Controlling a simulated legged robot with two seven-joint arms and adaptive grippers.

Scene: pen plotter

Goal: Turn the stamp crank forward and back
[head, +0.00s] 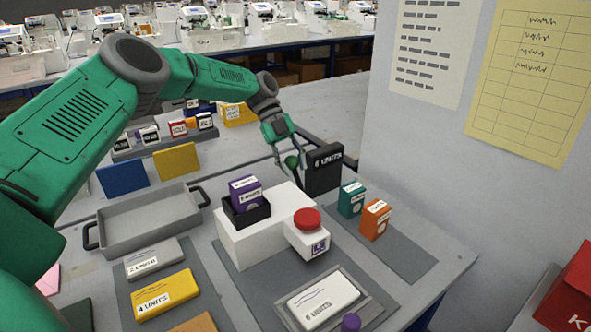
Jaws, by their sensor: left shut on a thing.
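The white stamp machine (256,243) stands in the middle of the table. A black holder on its top carries a purple box (245,191), and a red round cap (307,218) sits on a smaller white block at its front right. My left gripper (290,163) reaches over from behind and is shut on a small dark green knob at the machine's back edge, which looks like the stamp crank. The fingers and the machine's body hide most of the crank, so its angle cannot be told. My right gripper is not in view.
A black "6 UNITS" block (323,168) stands close right of my left gripper. Teal (351,199) and orange (375,220) boxes stand on a grey mat to the right. An empty grey tray (148,247) lies left. White (323,299) and yellow (164,294) labelled blocks lie in front.

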